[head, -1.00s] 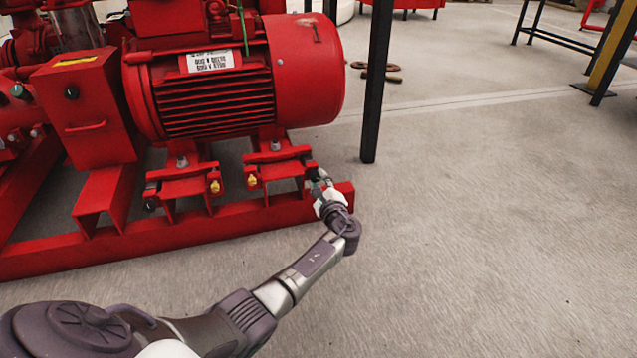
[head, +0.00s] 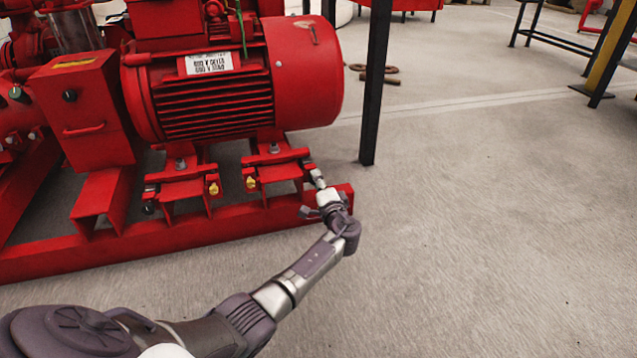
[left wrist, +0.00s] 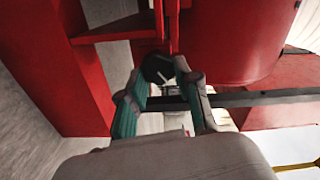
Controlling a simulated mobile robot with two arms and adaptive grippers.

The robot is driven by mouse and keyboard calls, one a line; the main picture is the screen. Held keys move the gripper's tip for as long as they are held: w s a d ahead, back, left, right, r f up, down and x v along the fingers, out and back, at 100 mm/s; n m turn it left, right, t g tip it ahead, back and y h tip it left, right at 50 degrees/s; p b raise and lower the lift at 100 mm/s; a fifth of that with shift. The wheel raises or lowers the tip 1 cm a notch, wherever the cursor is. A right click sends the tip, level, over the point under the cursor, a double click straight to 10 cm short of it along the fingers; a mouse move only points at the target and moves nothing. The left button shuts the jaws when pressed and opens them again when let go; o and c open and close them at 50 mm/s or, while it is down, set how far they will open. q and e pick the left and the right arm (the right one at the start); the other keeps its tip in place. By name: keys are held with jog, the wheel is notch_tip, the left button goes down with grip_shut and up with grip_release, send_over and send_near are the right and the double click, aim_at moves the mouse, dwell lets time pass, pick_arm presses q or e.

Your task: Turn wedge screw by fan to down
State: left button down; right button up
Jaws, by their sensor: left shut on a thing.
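The wedge screw by the fan has a dark round head (left wrist: 158,68) in the left wrist view, at the end of a red mount. My left gripper (left wrist: 164,88) is shut on this screw, with green-padded fingers on both sides of it. In the head view my left gripper (head: 316,179) reaches the right end of the motor's right-hand mount (head: 277,172). There the gripper mostly hides the screw, and its turn angle cannot be read. My right gripper is not in view.
The red motor (head: 235,85) stands above the mounts on a red base rail (head: 225,230). Another dark screw (head: 149,208) sits at the left mount. A black post (head: 376,85) stands behind my gripper. The floor to the right is clear.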

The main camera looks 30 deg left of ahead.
pick_arm(q)
jog(key=n, duration=1)
jog(key=shift+s+a+r+n, duration=0.2)
jog(key=shift+a+n, duration=0.05)
jog(key=shift+n, duration=0.15)
dwell(0.4)
jog(key=c, duration=0.8)
grip_release()
notch_tip(320, 180, up, 10)
